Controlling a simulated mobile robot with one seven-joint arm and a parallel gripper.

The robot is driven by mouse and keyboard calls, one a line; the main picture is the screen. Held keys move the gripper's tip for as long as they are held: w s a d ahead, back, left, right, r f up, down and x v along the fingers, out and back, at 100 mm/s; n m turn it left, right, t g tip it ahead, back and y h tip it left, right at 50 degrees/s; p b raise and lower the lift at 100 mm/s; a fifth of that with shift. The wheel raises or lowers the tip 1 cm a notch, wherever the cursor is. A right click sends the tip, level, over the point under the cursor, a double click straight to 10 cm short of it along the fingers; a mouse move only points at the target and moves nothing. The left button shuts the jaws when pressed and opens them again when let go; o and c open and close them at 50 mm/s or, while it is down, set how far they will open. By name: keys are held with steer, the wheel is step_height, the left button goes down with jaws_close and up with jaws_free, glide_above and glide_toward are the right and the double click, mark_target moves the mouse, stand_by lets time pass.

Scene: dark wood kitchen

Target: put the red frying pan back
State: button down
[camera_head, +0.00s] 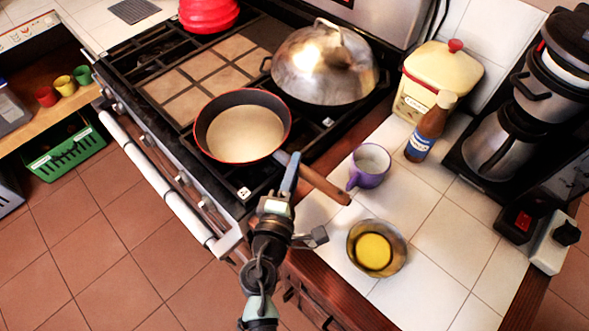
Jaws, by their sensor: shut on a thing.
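The red frying pan (285,122) has a red rim, a dark inner wall and a pale inside. It is over the front right of the stove, and its brown wooden handle (326,184) points toward the lower right. My gripper (289,172) is shut on the pan near where the handle meets the body, and the arm reaches up from the bottom of the picture. I cannot tell whether the pan rests on the grate or hangs just above it.
A domed metal lid (318,75) stands behind the pan. A purple mug (370,166), a glass bowl (396,262), a brown bottle (430,128) and a yellow canister (438,75) stand on the white tiled counter (440,245). A coffee maker (500,145) is at right.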

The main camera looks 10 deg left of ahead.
steer(key=shift+r, duration=0.15)
steer(key=shift+f+b, duration=0.35)
steer(key=shift+b, duration=0.1)
steer(key=c, duration=0.8)
jaws_free()
steer(key=shift+r+p, duration=0.2)
steer(key=shift+p, duration=0.2)
steer(key=shift+s+r, duration=0.15)
steer(key=s+b, duration=0.1)
steer(key=s, duration=0.2)
steer(key=s+a, duration=0.1)
steer(key=s, duration=0.3)
steer(key=s+b, duration=0.1)
steer(key=s, duration=0.2)
steer(key=shift+s+a+r+b, duration=0.2)
steer(key=shift+a+b, duration=0.1)
steer(key=shift+b, duration=0.05)
steer(key=shift+s+a+r, duration=0.1)
steer(key=shift+s+r, duration=0.1)
steer(key=shift+s, duration=0.4)
